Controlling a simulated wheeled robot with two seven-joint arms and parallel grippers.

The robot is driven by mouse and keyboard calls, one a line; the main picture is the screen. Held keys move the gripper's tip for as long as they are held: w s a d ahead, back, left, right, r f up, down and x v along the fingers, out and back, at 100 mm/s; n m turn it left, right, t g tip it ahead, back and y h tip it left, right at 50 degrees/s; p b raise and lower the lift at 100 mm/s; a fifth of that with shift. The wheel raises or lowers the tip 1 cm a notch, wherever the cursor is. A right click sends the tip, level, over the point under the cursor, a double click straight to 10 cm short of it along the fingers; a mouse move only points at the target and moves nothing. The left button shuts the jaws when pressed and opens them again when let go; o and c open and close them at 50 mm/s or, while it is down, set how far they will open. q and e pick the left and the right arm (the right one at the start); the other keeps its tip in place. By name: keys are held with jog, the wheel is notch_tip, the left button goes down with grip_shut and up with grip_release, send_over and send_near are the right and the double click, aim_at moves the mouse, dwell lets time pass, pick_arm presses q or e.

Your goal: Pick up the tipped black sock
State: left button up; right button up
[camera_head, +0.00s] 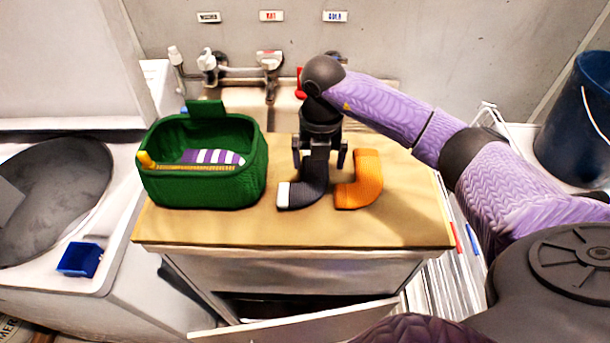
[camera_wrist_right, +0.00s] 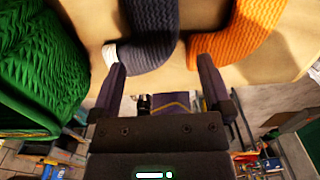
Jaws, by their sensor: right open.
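The fingers are open and apart. In the right wrist view the black sock (camera_wrist_right: 151,30) lies between and just beyond the fingertips (camera_wrist_right: 161,66), with its white tip at the left. The gripper hides part of the sock's upper end in the head view. My left gripper does not show.
A green basket (camera_head: 206,188) holding a striped purple-and-white sock (camera_head: 205,157) stands at the left. Taps (camera_head: 269,62) are behind. The top's front strip is clear.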

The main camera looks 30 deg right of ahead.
aim_at(315, 177)
jog(key=f, duration=0.3)
jog(key=f+b, duration=0.1)
jog(key=f, duration=0.1)
jog(key=shift+w+a+f, duration=0.1)
jog(key=shift+w+f, duration=0.2)
jog(key=c, duration=1.1)
jog(key=shift+r, duration=0.15)
